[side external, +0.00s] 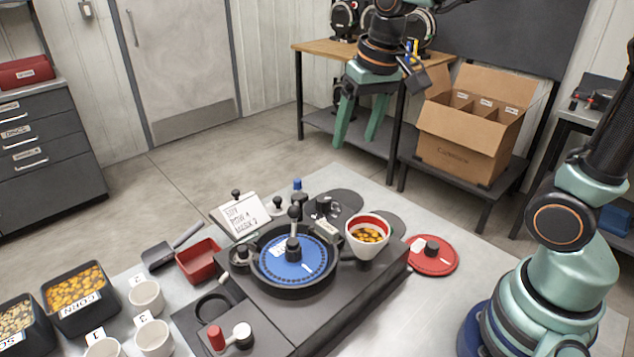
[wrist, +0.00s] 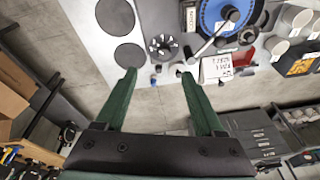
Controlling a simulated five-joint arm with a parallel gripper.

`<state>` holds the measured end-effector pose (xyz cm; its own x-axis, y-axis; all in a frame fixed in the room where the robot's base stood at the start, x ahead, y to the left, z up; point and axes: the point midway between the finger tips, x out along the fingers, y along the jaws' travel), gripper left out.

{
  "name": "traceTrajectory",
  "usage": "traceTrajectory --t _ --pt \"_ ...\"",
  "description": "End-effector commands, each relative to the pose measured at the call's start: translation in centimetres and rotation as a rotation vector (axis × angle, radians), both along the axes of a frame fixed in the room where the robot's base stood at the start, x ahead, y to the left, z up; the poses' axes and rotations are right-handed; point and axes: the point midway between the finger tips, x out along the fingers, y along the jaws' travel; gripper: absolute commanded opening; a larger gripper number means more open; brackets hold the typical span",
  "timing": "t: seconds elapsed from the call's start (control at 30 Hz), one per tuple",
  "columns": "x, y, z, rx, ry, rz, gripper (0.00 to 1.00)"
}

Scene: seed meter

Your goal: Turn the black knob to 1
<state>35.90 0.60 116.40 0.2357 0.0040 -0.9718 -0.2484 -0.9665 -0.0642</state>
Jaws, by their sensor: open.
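The seed meter is a dark grey base with a blue disc (side external: 292,258) in a round black housing. A black knob (side external: 240,256) sits at the left of the housing; it appears beside the disc in the wrist view (wrist: 247,37). Another small black knob (side external: 277,203) stands behind the disc, near a blue-capped piece (side external: 297,185). I cannot tell which one carries the number 1; no scale is readable. My gripper (side external: 357,130) is open and empty, high behind the meter and apart from it. Its spread fingers show in the wrist view (wrist: 157,78).
A white funnel of orange seeds (side external: 367,234) stands right of the disc. A tilted card (side external: 241,214), a red tray (side external: 198,260), white cups (side external: 146,297) and seed bins (side external: 76,299) are left. A red disc (side external: 433,256) lies right. An upright lever (side external: 293,215) rises over the blue disc.

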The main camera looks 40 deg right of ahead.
Motion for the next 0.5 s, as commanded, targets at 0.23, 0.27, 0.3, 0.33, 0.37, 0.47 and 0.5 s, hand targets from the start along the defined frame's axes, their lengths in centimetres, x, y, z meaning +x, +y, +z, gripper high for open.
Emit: traceTrajectory --t 0.23,0.27,0.3,0.33,0.37,0.47,0.5 --pt "4.7 0.5 -2.8 0.022 0.152 -0.145 0.7" --pt "5.1 0.5 -3.1 0.023 0.166 -0.16 0.7" --pt "5.6 0.6 -3.6 0.024 0.183 -0.179 0.7" --pt "5.9 0.6 -3.9 0.024 0.194 -0.191 0.7" --pt "6.2 0.7 -4.2 0.025 0.205 -0.201 0.7" --pt "6.9 0.8 -4.8 0.025 0.226 -0.228 0.7" --pt "7.0 0.8 -5.1 0.024 0.233 -0.234 0.7"
